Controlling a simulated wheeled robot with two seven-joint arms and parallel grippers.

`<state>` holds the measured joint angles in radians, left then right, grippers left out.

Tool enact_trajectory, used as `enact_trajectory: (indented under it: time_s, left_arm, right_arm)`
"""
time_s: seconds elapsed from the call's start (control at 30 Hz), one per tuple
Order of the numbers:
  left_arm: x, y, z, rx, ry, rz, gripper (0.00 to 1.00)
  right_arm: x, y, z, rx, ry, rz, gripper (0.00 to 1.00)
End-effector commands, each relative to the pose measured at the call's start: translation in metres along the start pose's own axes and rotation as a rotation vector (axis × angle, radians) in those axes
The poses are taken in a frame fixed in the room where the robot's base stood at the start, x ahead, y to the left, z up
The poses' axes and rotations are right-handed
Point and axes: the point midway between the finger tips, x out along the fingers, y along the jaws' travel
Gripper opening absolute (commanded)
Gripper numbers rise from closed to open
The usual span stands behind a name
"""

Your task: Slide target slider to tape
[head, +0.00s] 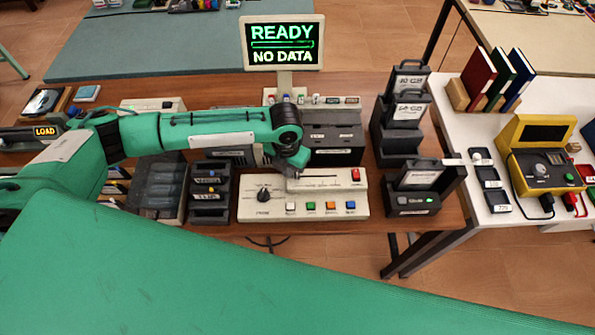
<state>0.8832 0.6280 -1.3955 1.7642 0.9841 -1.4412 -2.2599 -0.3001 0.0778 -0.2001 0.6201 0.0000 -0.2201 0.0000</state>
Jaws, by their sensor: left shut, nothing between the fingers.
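The beige control panel (317,194) sits near the front edge of the wooden table. It has a dark slider slot (322,177) along its upper part, a black knob (264,194) at left, a red button (355,175) at upper right and a row of coloured buttons below. My left gripper (296,172) points down over the slot's left end. Its fingers are shut with nothing between them. The slider handle cannot be made out, and I cannot tell whether the gripper touches it. The tape mark cannot be told clearly. My right gripper is not in view.
A screen (283,43) reading "READY NO DATA" stands behind the panel. Black cartridge holders (414,203) stand close on its right and a small dark rack (210,191) on its left. A white table (487,235) with a yellow device (545,165) is farther right.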

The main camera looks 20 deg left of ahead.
Motion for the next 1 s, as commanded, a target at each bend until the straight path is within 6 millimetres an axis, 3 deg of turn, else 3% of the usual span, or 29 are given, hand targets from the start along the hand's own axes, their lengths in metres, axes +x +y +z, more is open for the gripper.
enact_trajectory:
  time_s: [1.0]
  left_arm:
    - [0.0059,-0.0070,0.0042,0.000,0.000,0.000,0.00]
  right_arm:
    - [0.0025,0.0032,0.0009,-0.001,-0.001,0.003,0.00]
